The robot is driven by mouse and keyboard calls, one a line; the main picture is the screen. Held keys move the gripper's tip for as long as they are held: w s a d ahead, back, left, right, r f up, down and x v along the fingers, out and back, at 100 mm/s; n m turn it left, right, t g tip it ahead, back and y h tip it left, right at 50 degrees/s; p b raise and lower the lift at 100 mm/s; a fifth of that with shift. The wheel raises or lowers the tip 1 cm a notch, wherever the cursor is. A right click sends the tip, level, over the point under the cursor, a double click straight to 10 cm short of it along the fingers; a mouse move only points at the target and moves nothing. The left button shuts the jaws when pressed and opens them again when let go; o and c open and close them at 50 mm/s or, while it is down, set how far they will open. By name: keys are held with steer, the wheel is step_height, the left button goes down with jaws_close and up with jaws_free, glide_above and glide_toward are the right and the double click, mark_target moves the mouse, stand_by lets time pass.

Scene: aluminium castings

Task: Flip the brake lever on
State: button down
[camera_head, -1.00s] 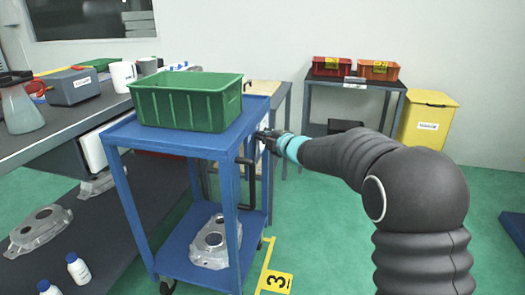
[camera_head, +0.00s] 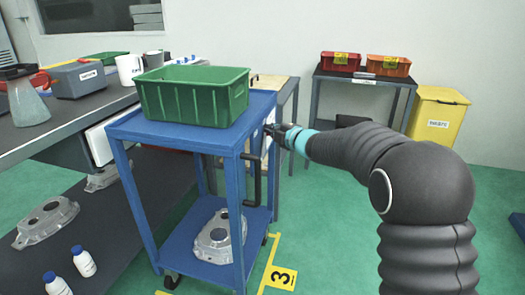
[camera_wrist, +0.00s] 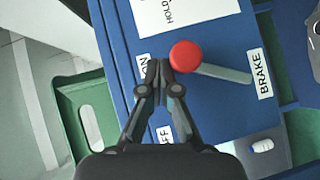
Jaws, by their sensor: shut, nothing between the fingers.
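The brake lever (camera_wrist: 222,71) is a grey bar with a red ball knob (camera_wrist: 185,55), on a blue panel of the cart (camera_head: 199,139). Its far end is beside the BRAKE label (camera_wrist: 262,74). The knob is nearer the ON label (camera_wrist: 143,69) than the partly hidden OFF label (camera_wrist: 164,136). My gripper (camera_wrist: 158,72) is shut and empty, its tips close to the knob's lower left; I cannot tell if they touch it. In the head view my gripper (camera_head: 272,130) is at the cart's right side, and the lever cannot be made out.
A green bin (camera_head: 193,100) stands on the cart top, and a casting (camera_head: 217,238) lies on its lower shelf. A grey workbench (camera_head: 60,128) is at left. A dark table (camera_head: 360,82) with red and orange bins and a yellow bin (camera_head: 437,112) stand behind. Green floor is open at right.

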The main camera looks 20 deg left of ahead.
steer(key=shift+w+d, duration=0.1)
steer(key=s+r+p, duration=0.1)
steer(key=r, duration=0.1)
steer(key=s+r+p, duration=0.1)
steer(key=r, duration=0.1)
steer(key=shift+s, duration=0.2)
steer(key=s+d+r, duration=0.3)
steer(key=d+r, duration=0.1)
steer(key=d, duration=0.4)
steer(key=shift+s+r, duration=0.2)
steer(key=shift+r, duration=0.15)
